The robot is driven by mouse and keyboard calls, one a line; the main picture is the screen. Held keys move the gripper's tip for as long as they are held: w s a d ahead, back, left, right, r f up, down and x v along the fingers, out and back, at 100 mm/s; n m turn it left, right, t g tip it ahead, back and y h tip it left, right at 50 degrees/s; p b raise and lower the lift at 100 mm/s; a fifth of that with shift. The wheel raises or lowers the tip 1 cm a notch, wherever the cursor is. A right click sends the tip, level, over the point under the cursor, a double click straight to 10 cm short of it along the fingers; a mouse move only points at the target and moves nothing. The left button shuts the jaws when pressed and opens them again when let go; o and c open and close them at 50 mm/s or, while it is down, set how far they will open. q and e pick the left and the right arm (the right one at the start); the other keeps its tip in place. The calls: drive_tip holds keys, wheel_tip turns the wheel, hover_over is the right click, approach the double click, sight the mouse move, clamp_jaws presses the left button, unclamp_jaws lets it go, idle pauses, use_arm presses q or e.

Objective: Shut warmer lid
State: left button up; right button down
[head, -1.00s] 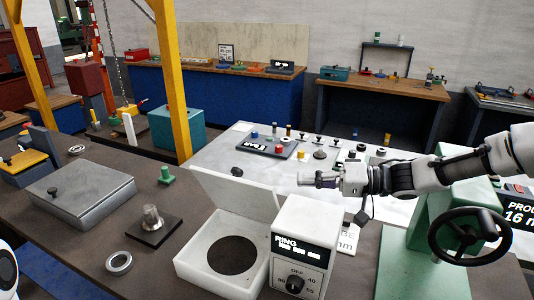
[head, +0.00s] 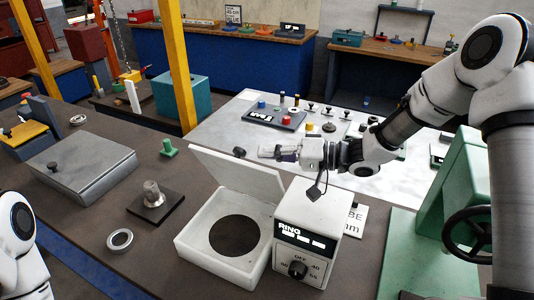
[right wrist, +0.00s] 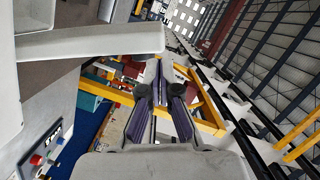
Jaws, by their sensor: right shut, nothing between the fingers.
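The ring warmer is a white box (head: 216,262) with a round dark plate (head: 235,236), in the lower middle of the head view. Its white lid (head: 235,174) is hinged at the back and stands open, leaning back. A black knob (head: 239,152) shows at the lid's upper left edge. My right gripper (head: 262,152) is shut and empty, level with the lid's top edge and just right of the knob. I cannot tell if it touches the lid. In the right wrist view its shut fingers (right wrist: 162,72) point beside a pale slab (right wrist: 90,40), probably the lid. My left gripper is out of view.
The warmer's control box (head: 305,238) stands right of the open box. A green press (head: 459,185) with a black handwheel is further right. A grey lidded box (head: 80,168) and a metal post on a dark plate (head: 153,205) stand left. A pale table (head: 215,134) lies behind.

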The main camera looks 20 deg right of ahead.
drive_tip(key=shift+s+a, duration=0.5)
drive_tip(key=shift+s, duration=0.35)
drive_tip(key=shift+w+d+f, duration=0.1)
drive_tip(key=shift+w+f, duration=0.15)
drive_tip(key=shift+f, duration=0.1)
use_arm(q)
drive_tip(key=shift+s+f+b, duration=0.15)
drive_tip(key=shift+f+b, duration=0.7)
drive_tip(key=shift+b, duration=0.25)
use_arm(e)
drive_tip(key=s+a+f+n, duration=0.1)
drive_tip(key=s+a+f, duration=0.1)
drive_tip(key=s+a, duration=0.2)
drive_tip(key=shift+f, duration=0.2)
drive_tip(key=shift+d, duration=0.15)
